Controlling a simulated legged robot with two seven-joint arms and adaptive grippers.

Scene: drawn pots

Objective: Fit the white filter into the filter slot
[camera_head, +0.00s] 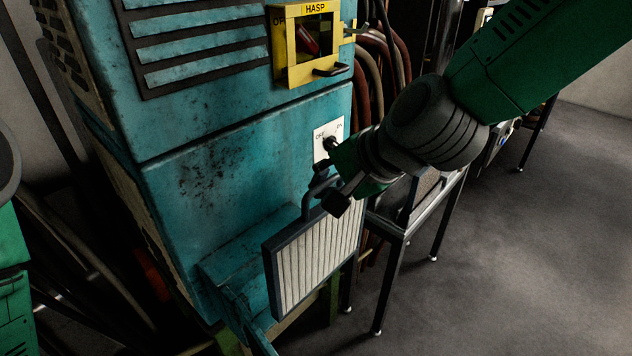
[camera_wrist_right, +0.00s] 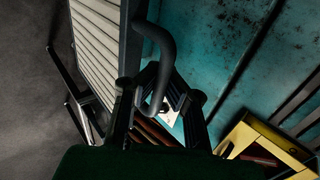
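The white filter (camera_head: 312,262) is a pleated panel in a dark frame with a curved dark handle on top. It hangs upright, slightly turned, in front of the teal machine's lower face. My right gripper (camera_head: 332,190) is shut on the handle. The right wrist view shows the filter (camera_wrist_right: 97,45) at the upper left and the gripper (camera_wrist_right: 160,88) around the handle. A teal ledge that looks like the filter slot (camera_head: 228,272) juts from the machine behind and left of the filter. The filter hides part of it, and I cannot tell whether they touch. My left gripper is not in view.
A yellow HASP box (camera_head: 290,76) and a white switch plate (camera_head: 322,132) are on the machine above the filter. A dark metal table (camera_head: 405,225) stands right behind the filter. Hoses hang behind it. The floor (camera_head: 520,260) at the right is clear.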

